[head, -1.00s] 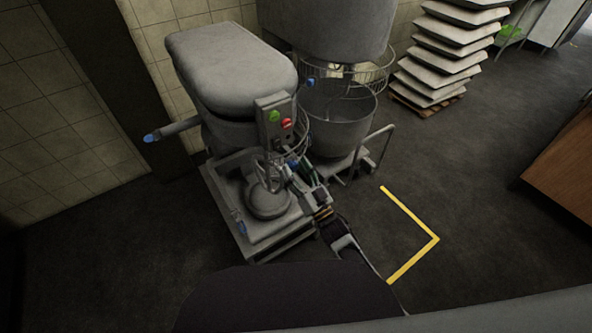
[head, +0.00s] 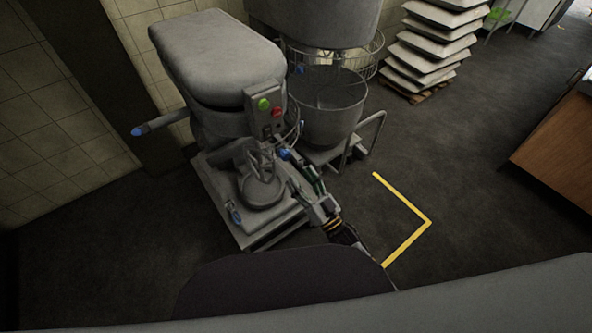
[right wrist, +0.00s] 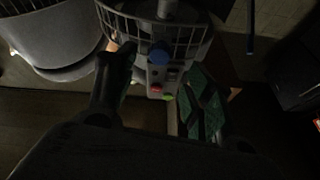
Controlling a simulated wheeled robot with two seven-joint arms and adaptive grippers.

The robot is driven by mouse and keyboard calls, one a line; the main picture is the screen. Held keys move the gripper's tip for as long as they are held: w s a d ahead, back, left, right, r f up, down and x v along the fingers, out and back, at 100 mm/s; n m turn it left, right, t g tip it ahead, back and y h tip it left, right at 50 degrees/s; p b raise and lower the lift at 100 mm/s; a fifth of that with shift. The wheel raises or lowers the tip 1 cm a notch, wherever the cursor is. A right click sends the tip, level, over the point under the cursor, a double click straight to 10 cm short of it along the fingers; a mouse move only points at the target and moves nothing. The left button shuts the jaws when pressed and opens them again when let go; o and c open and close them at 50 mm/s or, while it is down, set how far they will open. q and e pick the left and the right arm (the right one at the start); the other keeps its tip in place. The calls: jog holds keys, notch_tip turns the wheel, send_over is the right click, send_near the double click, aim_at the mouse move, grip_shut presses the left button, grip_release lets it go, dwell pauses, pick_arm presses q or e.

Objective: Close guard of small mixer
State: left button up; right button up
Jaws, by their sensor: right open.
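The small mixer (head: 215,60) has a grey head, a panel with green and red buttons, and a bowl (head: 262,192) below. Its wire guard (head: 296,132) stands at the right side, leaving the front of the bowl uncovered. The guard's blue knob (head: 284,153) is at its lower end. My right gripper (head: 294,170) is open and close to the knob. In the right wrist view, the guard (right wrist: 190,38) and blue knob (right wrist: 160,54) lie ahead, between the spread fingers (right wrist: 155,75). I cannot tell whether they touch. My left gripper is out of view.
A larger mixer with its own bowl (head: 328,112) and a bent metal handle (head: 366,132) stands close behind on the right. Stacked trays (head: 425,45) are at the back. A tiled wall (head: 55,110) is on the left. The floor around the yellow marking (head: 408,242) is clear.

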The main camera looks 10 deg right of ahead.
jog(key=shift+v, duration=2.15)
